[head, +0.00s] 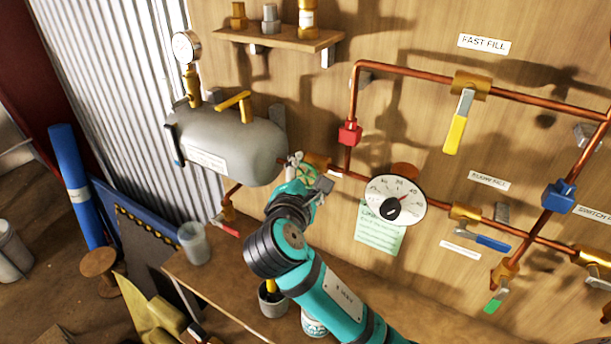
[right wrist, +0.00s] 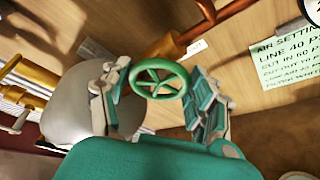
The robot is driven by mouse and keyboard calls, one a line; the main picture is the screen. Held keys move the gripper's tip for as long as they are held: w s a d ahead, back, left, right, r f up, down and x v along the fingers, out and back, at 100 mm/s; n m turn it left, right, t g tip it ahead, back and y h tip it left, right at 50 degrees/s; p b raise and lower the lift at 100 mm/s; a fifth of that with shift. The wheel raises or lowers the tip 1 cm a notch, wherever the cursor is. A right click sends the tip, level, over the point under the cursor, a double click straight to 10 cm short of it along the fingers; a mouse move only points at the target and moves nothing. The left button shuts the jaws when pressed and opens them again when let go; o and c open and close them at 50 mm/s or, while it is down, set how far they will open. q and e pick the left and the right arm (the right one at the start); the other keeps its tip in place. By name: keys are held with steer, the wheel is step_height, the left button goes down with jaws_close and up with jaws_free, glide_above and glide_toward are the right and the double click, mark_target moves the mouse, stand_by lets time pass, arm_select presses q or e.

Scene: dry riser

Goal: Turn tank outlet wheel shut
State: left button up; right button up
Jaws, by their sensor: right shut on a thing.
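The tank outlet wheel (right wrist: 150,70) is a green spoked handwheel in the right wrist view. It sits between the two fingers of my right gripper (right wrist: 160,97), which is shut on it. In the head view my right gripper (head: 308,182) is at the pipe just right of the grey tank (head: 235,145), and the wheel is hidden there behind the gripper and wrist. The tank also shows in the right wrist view (right wrist: 75,112). A brass fitting (head: 316,162) shows just behind the gripper. My left gripper is not in view.
A white dial gauge (head: 411,187) and a green note (head: 380,238) are close on the right. Copper pipes with a yellow-handled valve (head: 455,135) and blue handles (head: 492,243) cover the right wall. A bench (head: 205,285) with cups stands below.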

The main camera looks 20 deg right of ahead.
steer(key=shift+f, duration=0.1)
steer(key=m+b, duration=0.1)
steer(key=m+t+b, duration=0.1)
steer(key=shift+f+m, duration=0.2)
steer(key=shift+m, duration=0.1)
steer(key=shift+m+t+b, duration=0.6)
steer(key=shift+m+b, duration=0.5)
steer(key=shift+b, duration=0.05)
steer(key=shift+r+m+t+b, duration=0.1)
steer(key=shift+m+t+b, duration=0.2)
steer(key=shift+m+b, duration=0.2)
steer(key=shift+h, duration=0.3)
steer(key=o, duration=1.1)
steer(key=shift+o, duration=0.2)
steer(key=v, duration=1.2)
